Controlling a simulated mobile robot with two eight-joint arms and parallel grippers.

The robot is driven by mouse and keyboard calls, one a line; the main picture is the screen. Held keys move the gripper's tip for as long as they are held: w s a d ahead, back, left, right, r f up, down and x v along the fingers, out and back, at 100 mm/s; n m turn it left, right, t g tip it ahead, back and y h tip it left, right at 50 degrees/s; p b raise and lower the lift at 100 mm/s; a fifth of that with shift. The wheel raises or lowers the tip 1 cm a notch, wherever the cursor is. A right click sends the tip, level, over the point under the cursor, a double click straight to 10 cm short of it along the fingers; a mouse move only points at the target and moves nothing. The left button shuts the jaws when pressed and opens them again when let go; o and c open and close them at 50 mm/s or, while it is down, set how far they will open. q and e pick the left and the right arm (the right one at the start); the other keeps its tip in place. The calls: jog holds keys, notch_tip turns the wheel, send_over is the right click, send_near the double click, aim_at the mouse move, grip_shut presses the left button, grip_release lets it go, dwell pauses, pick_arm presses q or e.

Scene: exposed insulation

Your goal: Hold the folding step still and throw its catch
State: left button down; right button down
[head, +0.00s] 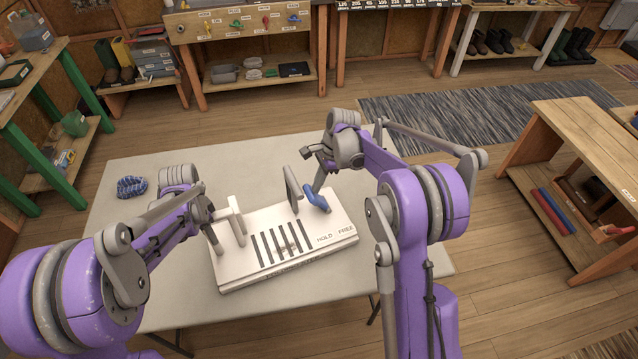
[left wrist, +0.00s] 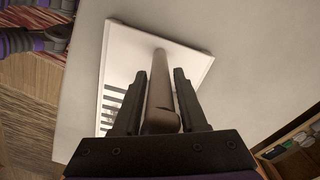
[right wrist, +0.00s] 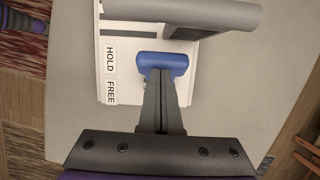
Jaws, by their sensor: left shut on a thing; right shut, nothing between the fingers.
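The folding step (head: 285,265) is a white box with dark slots and HOLD and FREE labels, lying on the table. My left gripper (head: 212,226) is at its left end. In the left wrist view its fingers (left wrist: 160,90) stand either side of a grey upright bar (left wrist: 159,78) on the step. The blue catch (head: 317,196) stands tilted at the right, behind the labels. My right gripper (head: 321,181) is shut and empty, with its tips at the catch. In the right wrist view the catch (right wrist: 162,64) lies level with HOLD; the tips (right wrist: 160,76) meet or overlap its edge.
A grey upright paddle (head: 292,188) stands on the step just left of the catch. A blue coiled bundle (head: 132,187) lies on the table (head: 130,240) at the left. Free tabletop surrounds the step. A wooden bench (head: 580,125) stands at the right.

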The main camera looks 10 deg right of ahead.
pick_arm(q)
jog(key=shift+d+f, duration=0.1)
jog(key=shift+d, duration=0.3)
pick_arm(e)
jog(key=shift+s+a+f, duration=0.2)
jog(key=shift+a, duration=0.25)
pick_arm(q)
jog(key=shift+w+a, duration=0.1)
jog(key=shift+a, duration=0.1)
pick_arm(e)
jog(key=d+v, duration=0.2)
jog(key=v, duration=1.1)
jog(key=shift+w+d, duration=0.3)
jog(key=shift+w, duration=0.1)
pick_arm(q)
jog(key=shift+c, duration=1.9)
grip_release()
pick_arm(e)
jog(key=shift+f, duration=0.1)
